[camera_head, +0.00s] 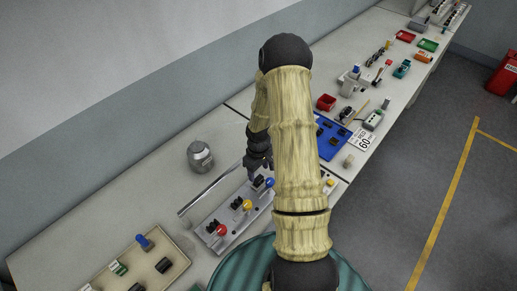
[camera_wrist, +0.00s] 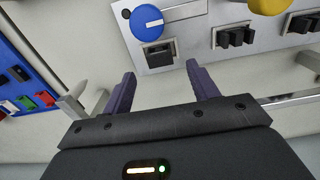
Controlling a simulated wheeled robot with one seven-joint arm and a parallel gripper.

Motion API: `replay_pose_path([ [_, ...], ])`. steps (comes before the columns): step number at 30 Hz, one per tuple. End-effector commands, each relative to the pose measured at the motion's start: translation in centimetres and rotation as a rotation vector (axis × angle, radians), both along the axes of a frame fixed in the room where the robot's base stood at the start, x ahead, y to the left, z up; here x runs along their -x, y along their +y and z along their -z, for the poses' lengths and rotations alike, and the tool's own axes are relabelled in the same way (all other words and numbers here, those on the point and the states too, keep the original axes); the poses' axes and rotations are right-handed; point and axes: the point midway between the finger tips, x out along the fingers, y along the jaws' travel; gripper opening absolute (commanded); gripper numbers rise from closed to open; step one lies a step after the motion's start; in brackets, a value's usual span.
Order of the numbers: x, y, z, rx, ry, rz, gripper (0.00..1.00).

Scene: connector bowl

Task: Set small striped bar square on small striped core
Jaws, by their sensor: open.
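My gripper (camera_wrist: 161,68) is open and empty in the wrist view, its two dark fingers apart. Ahead of the fingertips is a small black block (camera_wrist: 158,54) on a grey plate (camera_wrist: 190,50), beside a blue knob (camera_wrist: 149,22) with a white stripe. In the head view my gripper (camera_head: 258,165) is over the far end of this plate (camera_head: 197,247), close to the blue knob (camera_head: 269,183); my arm hides part of that end. I cannot tell which parts are the small striped bar and core. A green and white piece (camera_head: 118,267) lies in the beige tray (camera_head: 186,262).
The plate also carries yellow (camera_head: 247,205) and red (camera_head: 221,230) knobs with black blocks beside them. The tray also holds a blue piece (camera_head: 144,242) and black blocks (camera_head: 163,265). A metal jar (camera_head: 200,156) stands behind. A blue board (camera_head: 329,143) lies right of my arm.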

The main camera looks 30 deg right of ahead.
Motion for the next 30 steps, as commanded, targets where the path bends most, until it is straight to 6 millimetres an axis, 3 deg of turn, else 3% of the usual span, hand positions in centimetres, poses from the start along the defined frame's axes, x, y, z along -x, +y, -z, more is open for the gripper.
replay_pose_path([
  [21, -0.1, -0.1, -11.8, 0.002, -0.004, 0.001, 0.59],
  [30, 0.0, 0.0, -13.7, -0.001, 0.001, -0.001, 0.59],
])
